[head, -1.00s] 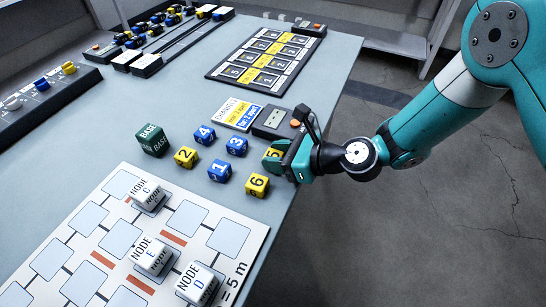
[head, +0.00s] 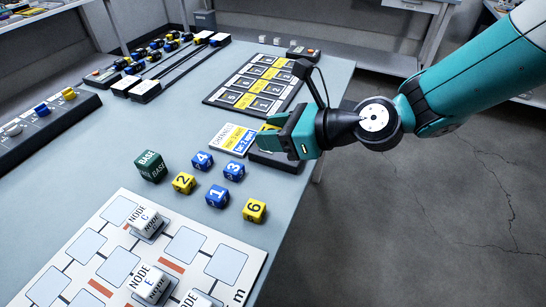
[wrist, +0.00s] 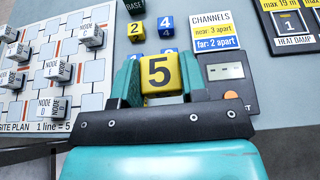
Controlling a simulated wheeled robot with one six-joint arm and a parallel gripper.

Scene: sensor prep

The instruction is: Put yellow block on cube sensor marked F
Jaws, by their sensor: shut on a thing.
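My gripper (head: 272,132) is shut on a yellow block marked 5, held above the table near the channels card. The block (wrist: 160,72) is plain between the two fingers in the wrist view; in the head view the gripper mostly hides it. Yellow blocks marked 2 (head: 184,183) and 6 (head: 254,211) stand on the table. White node cubes stand on the site plan board (head: 207,237), including node C (head: 146,222) and node E (head: 150,283). Several more show at the left of the wrist view, such as one (wrist: 50,104). I cannot make out an F on any cube.
Blue blocks 4 (head: 202,161), 3 (head: 233,171) and 1 (head: 217,196) and a green base block (head: 150,166) stand between gripper and board. The channels card (head: 232,139) lies beside a dark meter (wrist: 226,82). Most board squares are bare.

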